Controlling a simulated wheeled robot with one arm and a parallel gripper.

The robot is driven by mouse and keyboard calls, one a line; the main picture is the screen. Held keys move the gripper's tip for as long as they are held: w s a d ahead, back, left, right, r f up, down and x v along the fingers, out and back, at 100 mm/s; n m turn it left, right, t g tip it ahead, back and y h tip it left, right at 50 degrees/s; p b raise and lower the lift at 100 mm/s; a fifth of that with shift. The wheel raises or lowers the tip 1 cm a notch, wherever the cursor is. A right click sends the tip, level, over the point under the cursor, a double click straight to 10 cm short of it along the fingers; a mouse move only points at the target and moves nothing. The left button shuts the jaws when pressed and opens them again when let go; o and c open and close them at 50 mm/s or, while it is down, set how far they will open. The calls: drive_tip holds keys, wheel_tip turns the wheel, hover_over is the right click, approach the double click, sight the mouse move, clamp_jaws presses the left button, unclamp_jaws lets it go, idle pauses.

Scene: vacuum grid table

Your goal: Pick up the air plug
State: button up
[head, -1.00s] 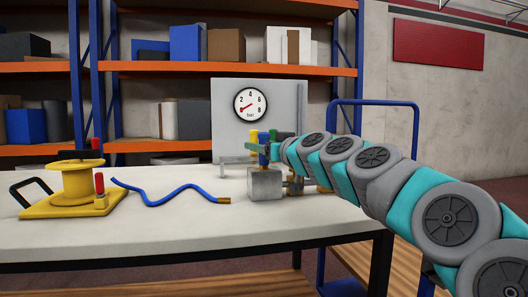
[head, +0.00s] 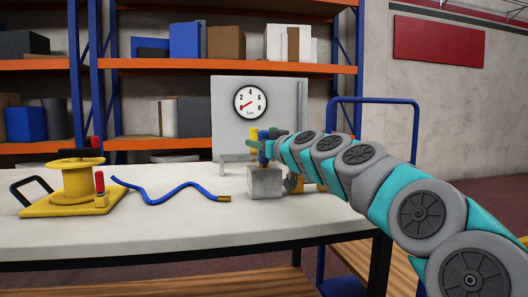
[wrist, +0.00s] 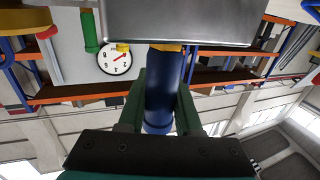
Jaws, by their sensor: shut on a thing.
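The air plug, a blue cylinder (wrist: 162,90) with a brass-coloured collar, shows in the wrist view, which looks upside down. My gripper (wrist: 163,80) has its green fingers on either side of the plug and is shut on it. The plug's collar end meets or lies very near the grey metal block (wrist: 195,22); I cannot tell whether it is seated in it. In the head view, the blue plug (head: 264,150) is upright just above the block (head: 265,183), with my gripper (head: 270,137) at its upper part. My arm hides part of the area behind.
A panel with a pressure gauge (head: 250,102) stands behind the block. A blue hose (head: 172,194) with a brass end lies left of the block. A yellow reel (head: 76,187) stands at the far left. The front of the white table (head: 170,230) is clear.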

clamp_jaws()
drive_tip(key=shift+r, duration=0.1)
drive_tip(key=shift+d+r, duration=0.1)
drive_tip(key=shift+r, duration=1.25)
drive_tip(key=shift+s+d+r, duration=0.15)
drive_tip(key=shift+s+r, duration=0.2)
drive_tip(key=d+r+b+v, duration=0.1)
drive_tip(key=v, duration=1.4)
drive_tip(key=shift+w+r, duration=0.25)
drive_tip(key=shift+w, duration=0.1)
drive_tip(key=shift+d, duration=0.1)
